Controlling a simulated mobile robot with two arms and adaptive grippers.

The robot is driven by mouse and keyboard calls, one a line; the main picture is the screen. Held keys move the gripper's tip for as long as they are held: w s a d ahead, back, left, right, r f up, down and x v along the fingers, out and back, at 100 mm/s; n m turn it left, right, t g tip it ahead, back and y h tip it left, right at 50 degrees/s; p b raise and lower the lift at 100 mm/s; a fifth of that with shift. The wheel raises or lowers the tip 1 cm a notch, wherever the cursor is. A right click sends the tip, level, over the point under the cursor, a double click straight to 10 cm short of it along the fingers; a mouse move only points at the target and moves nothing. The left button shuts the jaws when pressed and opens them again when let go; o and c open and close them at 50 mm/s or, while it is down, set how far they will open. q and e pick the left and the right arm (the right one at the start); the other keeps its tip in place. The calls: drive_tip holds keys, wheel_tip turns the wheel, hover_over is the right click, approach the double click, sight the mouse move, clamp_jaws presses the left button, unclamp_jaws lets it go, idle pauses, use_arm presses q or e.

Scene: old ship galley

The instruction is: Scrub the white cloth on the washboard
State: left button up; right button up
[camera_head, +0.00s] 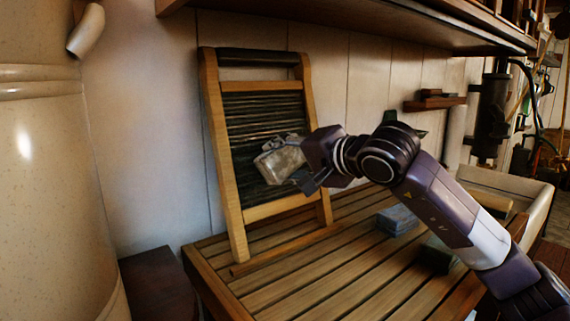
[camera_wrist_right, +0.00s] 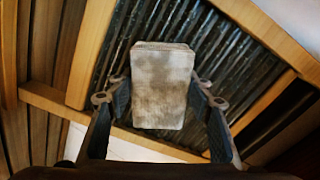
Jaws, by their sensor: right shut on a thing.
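The washboard (camera_head: 238,120) leans upright against the wall at the back of the slatted table, with a pale wooden frame and dark ribs. The ribs also fill the back of the right wrist view (camera_wrist_right: 217,45). My right gripper (camera_head: 300,165) is shut on a greyish-white, stained block-like thing (camera_head: 280,160), which looks like the folded white cloth. In the right wrist view, the cloth (camera_wrist_right: 162,85) sits between the two fingers, in front of the ribs. I cannot tell whether it touches them. My left gripper is not in view.
The slatted wooden table (camera_head: 330,265) is mostly bare in front of the washboard. A blue-grey folded block (camera_head: 397,219) lies on it below my right arm. A large cream cylinder (camera_head: 50,180) stands at the left. A wooden shelf (camera_head: 380,22) overhangs the table.

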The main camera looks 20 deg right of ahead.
drive_tip(key=shift+w+r+p, duration=0.2)
drive_tip(key=shift+r+p, duration=0.1)
drive_tip(key=shift+r, duration=0.45)
